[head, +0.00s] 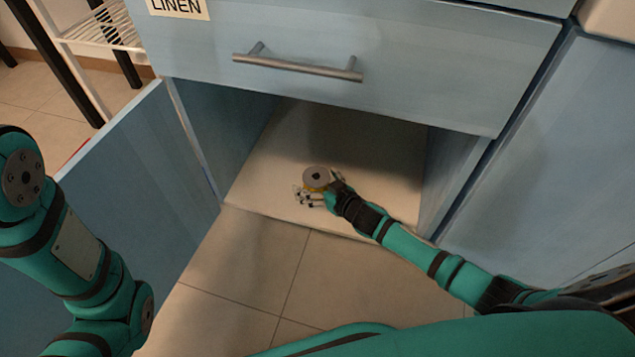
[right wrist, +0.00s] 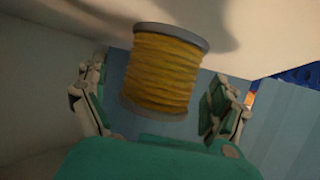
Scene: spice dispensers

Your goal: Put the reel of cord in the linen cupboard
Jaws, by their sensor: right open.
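The reel of cord (head: 315,176), yellow cord between grey flanges, is inside the open lower compartment of the blue linen cupboard (head: 188,120), near the front of its pale floor. It seems to stand upright on one flange. My right gripper (head: 319,190) is at the reel with its fingers open. In the right wrist view the reel (right wrist: 163,70) is between the spread fingers (right wrist: 158,105), with a visible gap on each side. My left arm shows at the left, but its gripper is out of view.
The cupboard door (head: 135,165) stands open at the left. A drawer with a bar handle (head: 297,68) and a LINEN label (head: 178,7) is above the compartment. A white wire rack (head: 100,30) stands at the upper left. The compartment floor behind the reel is clear.

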